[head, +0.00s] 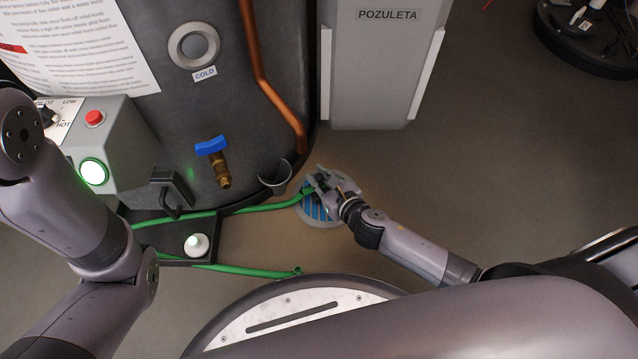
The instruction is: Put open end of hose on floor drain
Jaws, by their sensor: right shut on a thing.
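The green hose (262,207) runs along the floor from the left, past the foot of the dark heater tank. My right gripper (311,186) is shut on it where it reaches the floor drain. The round drain (318,212), pale with blue slots, lies on the floor under my right gripper and is partly covered by it. Whether the held part touches the drain, I cannot tell. A second green stretch runs lower and ends freely on the floor near my base. My left arm shows at the left, but its gripper is out of view.
The heater tank (195,120) has a brass drain valve with a blue handle (211,146). A copper pipe (264,85) ends above a dark cup. A grey cabinet (376,75) stands behind.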

